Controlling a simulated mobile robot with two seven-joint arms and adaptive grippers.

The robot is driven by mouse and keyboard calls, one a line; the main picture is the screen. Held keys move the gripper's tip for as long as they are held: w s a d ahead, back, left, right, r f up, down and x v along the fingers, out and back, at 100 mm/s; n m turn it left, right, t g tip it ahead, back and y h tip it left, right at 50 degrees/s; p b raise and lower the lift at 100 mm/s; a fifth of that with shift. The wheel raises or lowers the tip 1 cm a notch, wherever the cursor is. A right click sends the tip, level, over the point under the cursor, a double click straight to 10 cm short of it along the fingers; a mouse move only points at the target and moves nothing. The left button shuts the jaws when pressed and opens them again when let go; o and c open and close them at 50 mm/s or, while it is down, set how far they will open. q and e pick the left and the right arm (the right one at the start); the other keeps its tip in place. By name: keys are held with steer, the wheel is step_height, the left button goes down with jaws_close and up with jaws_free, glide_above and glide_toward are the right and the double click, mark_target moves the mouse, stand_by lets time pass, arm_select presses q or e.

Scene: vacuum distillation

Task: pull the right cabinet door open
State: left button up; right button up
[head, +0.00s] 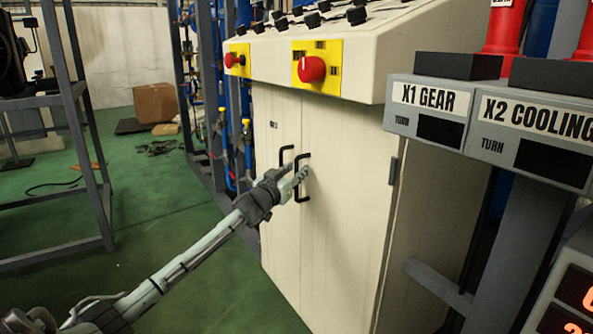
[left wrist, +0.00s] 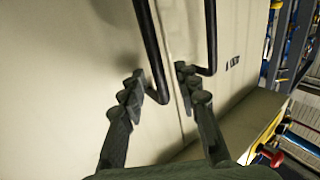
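The right cabinet door (head: 342,200) is a cream panel that looks closed, flush with the left door (head: 277,220). Its black bar handle (head: 298,198) is near the seam; the left door's handle (head: 283,155) is just beside it. My left gripper (head: 299,176) is at the right door's handle. In the left wrist view, my left gripper (left wrist: 159,74) has its fingers apart, with the right door's handle (left wrist: 150,45) between them, close to the left finger. The other handle (left wrist: 212,35) lies outside the right finger. Contact cannot be told. My right gripper is not in view.
A sloped console with red buttons (head: 311,69) overhangs the doors. Grey X1 GEAR (head: 430,112) and X2 COOLING (head: 535,130) boxes stand at the right. A metal frame (head: 95,180) is at the left. Green floor (head: 165,190) is clear before the cabinet.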

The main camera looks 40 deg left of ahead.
arm_select(q)
steer(key=shift+w+a, duration=0.1)
steer(key=shift+w, duration=0.5)
jaws_close()
